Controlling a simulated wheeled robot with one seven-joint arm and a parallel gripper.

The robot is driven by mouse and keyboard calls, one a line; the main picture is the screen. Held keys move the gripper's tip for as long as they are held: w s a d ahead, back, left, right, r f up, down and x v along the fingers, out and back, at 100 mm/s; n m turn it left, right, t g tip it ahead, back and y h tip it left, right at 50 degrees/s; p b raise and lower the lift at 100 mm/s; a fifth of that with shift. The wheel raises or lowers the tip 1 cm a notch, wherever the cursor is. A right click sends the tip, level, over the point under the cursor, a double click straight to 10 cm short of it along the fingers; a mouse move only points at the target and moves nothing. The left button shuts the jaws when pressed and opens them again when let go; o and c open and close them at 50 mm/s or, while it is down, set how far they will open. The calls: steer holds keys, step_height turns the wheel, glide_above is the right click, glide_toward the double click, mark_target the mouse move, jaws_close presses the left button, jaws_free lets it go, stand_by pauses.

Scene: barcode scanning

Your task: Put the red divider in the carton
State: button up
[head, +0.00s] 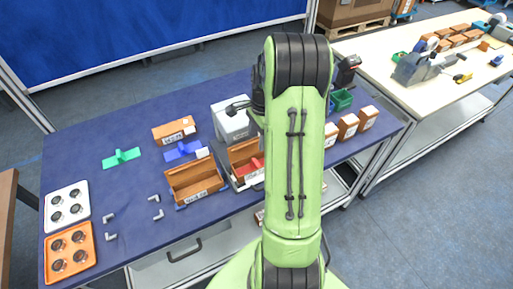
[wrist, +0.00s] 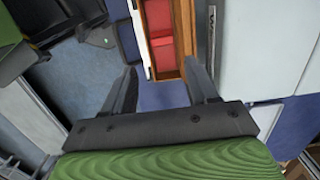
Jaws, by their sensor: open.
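The red divider (head: 255,167) shows inside an open brown carton (head: 243,153) near the middle of the table, partly hidden by my arm. In the wrist view the red divider (wrist: 163,57) lies between the brown carton walls (wrist: 188,40). I cannot tell how it is seated. My gripper (wrist: 160,72) is open, with nothing between its fingers, and the red divider shows just beyond the fingertips. In the head view my gripper is hidden behind my green arm.
A second open carton (head: 195,183) stands to the left. A blue divider (head: 183,150), a green divider (head: 121,158), a closed brown box (head: 174,131) and a white box (head: 232,121) are nearby. White (head: 83,187) and orange (head: 88,234) trays lie at the left.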

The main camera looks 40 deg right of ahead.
steer(key=s+a+r+n+t+h, duration=0.2)
steer(key=s+a+r+n, duration=0.1)
steer(key=a+r+n, duration=0.95)
steer(key=s+a+r+n+t, duration=0.3)
steer(key=s+a+r+n, duration=0.2)
steer(key=s+a+n, duration=0.3)
steer(key=s+a, duration=0.3)
steer(key=s, duration=0.1)
steer(key=shift+s+a+r+n+y, duration=0.15)
steer(key=shift+a+n+y, duration=0.05)
steer(key=shift+n+y, duration=0.2)
steer(key=shift+a, duration=0.1)
